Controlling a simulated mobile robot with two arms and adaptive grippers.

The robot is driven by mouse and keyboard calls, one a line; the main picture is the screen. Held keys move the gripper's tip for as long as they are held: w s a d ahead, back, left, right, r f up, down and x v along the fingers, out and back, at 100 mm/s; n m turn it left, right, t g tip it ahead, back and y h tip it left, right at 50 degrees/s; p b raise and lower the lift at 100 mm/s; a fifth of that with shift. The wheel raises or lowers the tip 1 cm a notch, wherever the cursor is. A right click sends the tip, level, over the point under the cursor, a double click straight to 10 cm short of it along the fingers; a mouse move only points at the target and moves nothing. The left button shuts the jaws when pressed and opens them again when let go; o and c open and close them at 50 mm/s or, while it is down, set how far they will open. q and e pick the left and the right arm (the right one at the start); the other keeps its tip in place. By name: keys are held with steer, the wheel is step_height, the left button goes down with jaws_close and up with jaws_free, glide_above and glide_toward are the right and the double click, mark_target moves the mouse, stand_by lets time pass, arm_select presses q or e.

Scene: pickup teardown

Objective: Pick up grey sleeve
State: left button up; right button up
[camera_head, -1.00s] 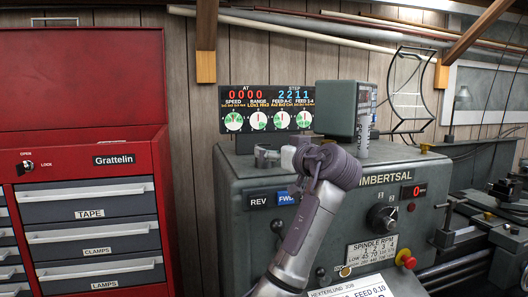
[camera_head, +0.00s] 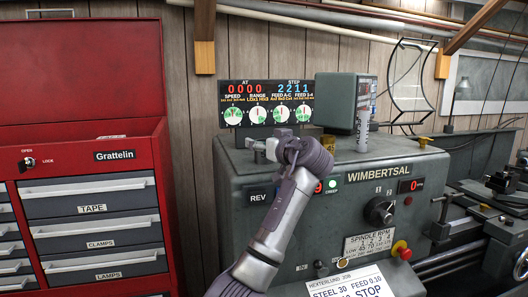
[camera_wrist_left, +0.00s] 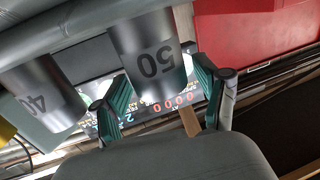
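In the left wrist view, a grey metallic sleeve marked 50 (camera_wrist_left: 150,62) lies between the two green-padded fingers of my left gripper (camera_wrist_left: 162,88). The fingers are apart, with a narrow gap visible beside the sleeve; firm contact cannot be made out. A second grey sleeve marked 40 (camera_wrist_left: 42,98) is beside it at the left. In the head view my left gripper (camera_head: 262,149) reaches leftward over the top of the grey machine, below the display, and my wrist hides part of the area. My right gripper is out of view.
The grey machine (camera_head: 425,165) carries a display panel (camera_head: 266,104), a box-shaped unit (camera_head: 338,103) and a brass-coloured piece (camera_head: 328,145) close to my wrist. A taller grey cylinder (camera_head: 362,128) stands to the right. A red tool cabinet (camera_head: 80,75) stands at the left.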

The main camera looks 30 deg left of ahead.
arm_select(q)
steer(key=c, duration=1)
steer(key=shift+c, duration=0.7)
steer(key=shift+a+r, duration=0.1)
steer(key=shift+r, duration=0.05)
steer(key=shift+r, duration=0.25)
steer(key=w+d+r+b, duration=0.2)
steer(key=d+r, duration=0.8)
steer(key=d, duration=0.1)
steer(key=shift+d+r+b, duration=0.2)
steer(key=shift+d+b, duration=0.1)
steer(key=shift+b, duration=0.05)
